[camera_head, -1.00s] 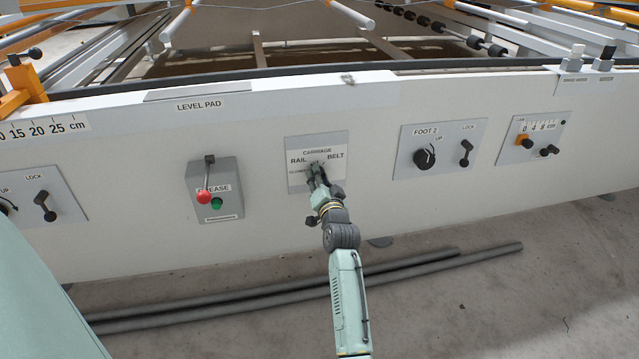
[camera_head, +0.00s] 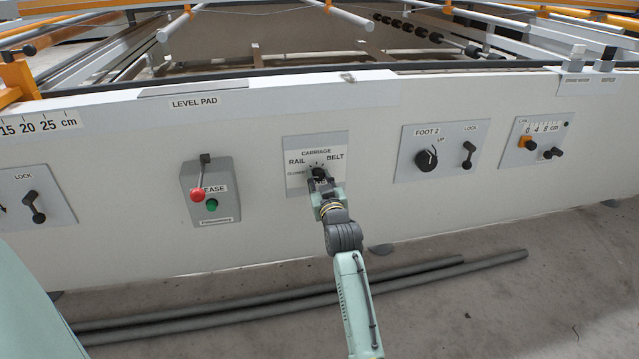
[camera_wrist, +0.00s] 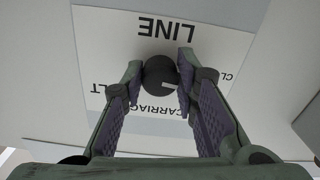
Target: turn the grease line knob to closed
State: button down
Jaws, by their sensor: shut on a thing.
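The grease line knob (camera_head: 318,172) is a dark round knob on a light grey plate (camera_head: 338,140) marked CARRIAGE, RAIL, BELT and CLOSED. The label below the knob is partly hidden by my gripper (camera_head: 319,179) in the head view. In the wrist view the plate is upside down, and LINE is readable. There, my gripper (camera_wrist: 160,75) has one fingertip on each side of the knob (camera_wrist: 158,72) and is shut on it. A white mark on the knob's face points to the right in the wrist view, toward the partly hidden CLOSED lettering.
A grey box (camera_head: 222,175) with a red-tipped lever and a green button is left of the plate. The FOOT 2 panel (camera_head: 404,160), with a knob and lock lever, is to the right. Dark pipes (camera_head: 300,292) lie on the floor below.

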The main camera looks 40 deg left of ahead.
aim_at(317, 140)
jog(key=shift+w+n, duration=0.1)
jog(key=shift+n, duration=0.5)
jog(key=c, duration=1.3)
grip_release()
notch_tip(317, 140, up, 10)
jog(key=shift+r, duration=0.1)
